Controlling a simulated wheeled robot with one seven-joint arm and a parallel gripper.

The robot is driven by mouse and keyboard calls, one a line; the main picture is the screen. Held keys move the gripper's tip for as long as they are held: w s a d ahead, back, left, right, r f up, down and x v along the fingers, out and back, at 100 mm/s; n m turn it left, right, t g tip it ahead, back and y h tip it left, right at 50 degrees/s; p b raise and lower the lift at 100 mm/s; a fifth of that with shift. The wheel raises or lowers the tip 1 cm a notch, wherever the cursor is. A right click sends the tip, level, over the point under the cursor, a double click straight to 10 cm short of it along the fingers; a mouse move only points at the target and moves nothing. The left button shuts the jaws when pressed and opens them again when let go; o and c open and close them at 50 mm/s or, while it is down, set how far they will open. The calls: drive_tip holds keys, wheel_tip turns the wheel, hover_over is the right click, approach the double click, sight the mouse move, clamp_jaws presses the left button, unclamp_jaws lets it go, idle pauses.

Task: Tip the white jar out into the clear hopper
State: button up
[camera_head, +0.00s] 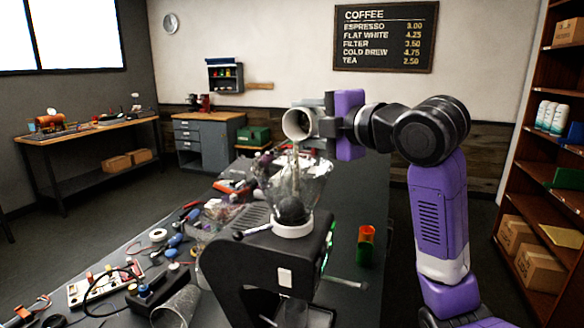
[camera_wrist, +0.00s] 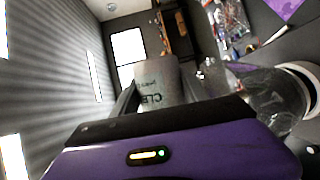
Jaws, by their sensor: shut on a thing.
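The white jar (camera_head: 297,124) lies on its side in my gripper (camera_head: 322,117), with its open mouth facing left and toward the head camera. My gripper is shut on the jar, above the clear hopper (camera_head: 314,188). A thin pale streak runs down from the jar's mouth into the hopper. The hopper sits on a white collar on the black brewer (camera_head: 262,262), and a dark rounded mass shows inside it. In the wrist view the jar (camera_wrist: 160,82) is between the fingers with upside-down lettering, and the clear hopper (camera_wrist: 272,100) is at the right.
The dark bench is cluttered left of the brewer with tools, a power strip (camera_head: 100,287) and a clear cup (camera_head: 180,305). A red and green canister (camera_head: 365,245) stands right of the brewer. The bench behind that canister is mostly clear. Shelves (camera_head: 545,150) stand at the far right.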

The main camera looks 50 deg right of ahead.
sight(310, 118)
drive_tip(key=shift+s+a+r+n+t+b, duration=0.1)
drive_tip(key=shift+a+r+n+t+b, duration=0.2)
drive_tip(key=shift+n+b, duration=0.65)
drive_tip(key=shift+a+r+n+t+b, duration=0.25)
drive_tip(key=shift+n+b, duration=0.2)
drive_tip(key=shift+b, duration=0.9)
drive_tip(key=shift+s+a+r+n+t+b, duration=0.15)
drive_tip(key=shift+a+n+t+b, duration=0.15)
drive_tip(key=shift+n+b, duration=0.55)
drive_tip(key=shift+a+r+n+t+b, duration=0.2)
drive_tip(key=shift+n+b, duration=0.4)
drive_tip(key=shift+b, duration=0.45)
drive_tip(key=shift+s+a+r+n+t+b, duration=0.1)
drive_tip(key=shift+a+n+t+b, duration=0.2)
drive_tip(key=shift+n+b, duration=0.55)
drive_tip(key=shift+w+d, duration=0.1)
idle(0.7)
